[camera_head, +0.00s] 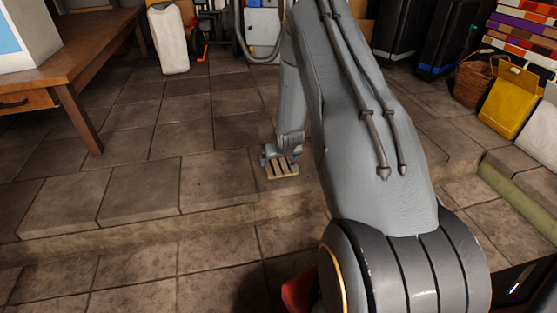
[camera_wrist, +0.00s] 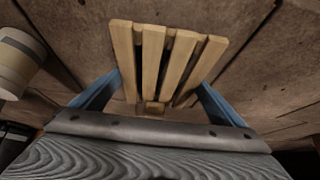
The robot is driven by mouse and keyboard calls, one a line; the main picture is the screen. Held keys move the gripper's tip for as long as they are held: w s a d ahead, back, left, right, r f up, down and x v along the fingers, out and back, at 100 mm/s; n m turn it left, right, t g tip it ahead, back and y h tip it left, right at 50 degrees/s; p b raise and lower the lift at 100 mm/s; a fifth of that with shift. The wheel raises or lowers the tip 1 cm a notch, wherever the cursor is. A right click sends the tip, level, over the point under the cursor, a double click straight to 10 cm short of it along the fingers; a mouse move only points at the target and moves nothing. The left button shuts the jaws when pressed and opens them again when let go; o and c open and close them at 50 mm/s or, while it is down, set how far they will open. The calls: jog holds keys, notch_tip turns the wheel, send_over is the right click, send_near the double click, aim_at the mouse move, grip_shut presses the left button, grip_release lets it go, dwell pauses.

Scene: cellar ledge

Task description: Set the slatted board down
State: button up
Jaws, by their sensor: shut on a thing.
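The slatted board (camera_head: 282,170) is a small, light wooden piece with several parallel slats. In the wrist view the slatted board (camera_wrist: 165,58) lies between the two blue fingers of my gripper (camera_wrist: 160,100), its slats pointing away from the wrist. My gripper (camera_head: 280,160) is shut on it. In the head view the board is low over or on the tiled ledge, close to the ledge's front edge. I cannot tell whether it touches the tiles. My arm hides part of the ledge to the right of it.
The tiled ledge (camera_head: 140,195) is clear left of the board, with a step edge in front. A wooden table (camera_head: 75,60) stands at the left. A white canister (camera_head: 168,38), a wicker basket (camera_head: 473,82) and a yellow container (camera_head: 510,100) stand farther off.

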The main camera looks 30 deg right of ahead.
jog(key=shift+f, duration=0.6)
jog(key=o, duration=0.8)
jog(key=shift+o, duration=0.2)
